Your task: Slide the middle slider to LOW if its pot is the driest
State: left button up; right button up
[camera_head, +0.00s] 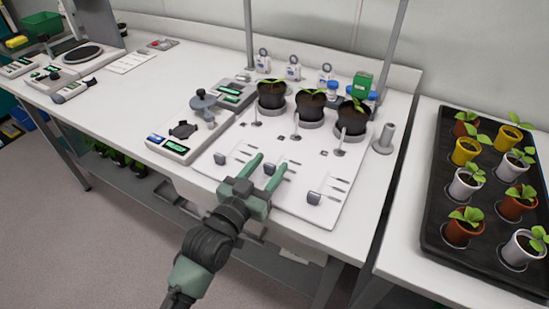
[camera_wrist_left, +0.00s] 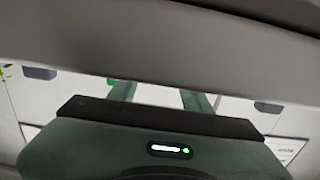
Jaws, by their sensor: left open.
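A white panel (camera_head: 318,213) on the bench holds three sliders with grey knobs: left (camera_head: 220,158), middle (camera_head: 269,169) and right (camera_head: 314,198). Three black pots with dark soil and seedlings stand behind: left (camera_head: 271,95), middle (camera_head: 310,105), right (camera_head: 353,118). My left gripper (camera_head: 270,162) is open over the panel, its green fingers on either side of the middle knob; contact cannot be told. The fingers also show in the left wrist view (camera_wrist_left: 158,98). Slider labels and soil dryness are too small to read. My right gripper is out of view.
A device with a green display (camera_head: 176,147) and a grey stand (camera_head: 203,103) are left of the panel. A grey post (camera_head: 384,139) is at its right. A black tray (camera_head: 436,235) of potted seedlings is far right. Free bench lies farther left.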

aim_at(268, 167)
pick_arm(q)
jog(key=v, duration=0.4)
dwell(0.5)
